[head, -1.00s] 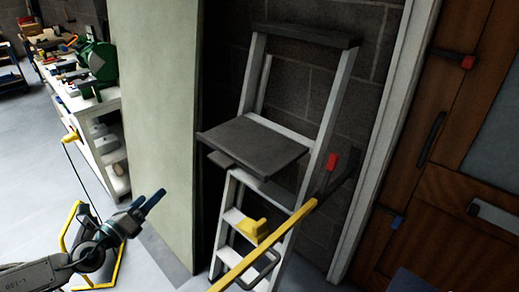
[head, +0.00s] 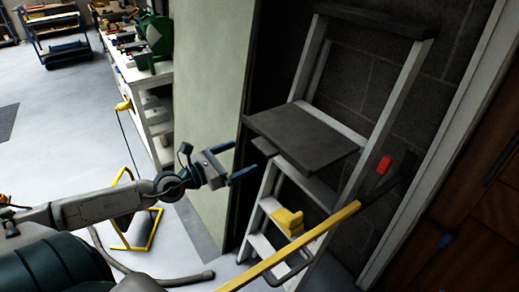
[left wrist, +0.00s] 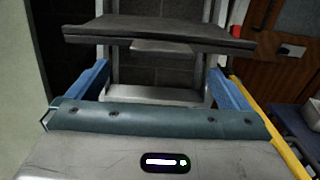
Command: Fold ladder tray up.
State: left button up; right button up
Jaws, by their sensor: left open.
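The grey ladder (head: 390,105) leans against the dark block wall. Its dark tray (head: 303,135) stands out roughly level from the frame, and its front edge faces me. In the left wrist view the tray (left wrist: 160,34) is seen nearly edge-on, ahead of and above the fingers. My left gripper (head: 246,164) is open and empty, just left of the tray and a little below it, with its blue fingers pointing at the ladder. In the left wrist view the left gripper (left wrist: 160,85) has its fingers wide apart. I see no contact with the tray. My right gripper is not in view.
A yellow bar (head: 300,243) slants in front of the ladder's lower part. A yellow object (head: 288,221) sits on a lower step. A pale green panel (head: 209,100) stands left of the ladder. A wooden door (head: 490,225) is at the right. Open floor lies left.

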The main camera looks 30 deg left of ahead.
aim_at(259, 149)
pick_arm(q)
jog(key=shift+r+p+x, duration=0.2)
jog(key=shift+p+x, duration=0.2)
jog(key=shift+x, duration=0.55)
jog(key=shift+w+d, duration=0.25)
jog(key=shift+w, duration=0.05)
jog(key=x, duration=0.2)
jog(key=shift+w+p, duration=0.3)
jog(key=shift+p, duration=0.05)
jog(key=shift+x, duration=1.05)
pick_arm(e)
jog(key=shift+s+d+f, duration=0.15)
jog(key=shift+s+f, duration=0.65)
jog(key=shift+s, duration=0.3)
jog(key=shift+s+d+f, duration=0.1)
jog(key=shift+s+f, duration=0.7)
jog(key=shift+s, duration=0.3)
pick_arm(q)
jog(key=shift+d+f, duration=0.1)
jog(key=shift+f, duration=0.05)
jog(key=c, duration=1.3)
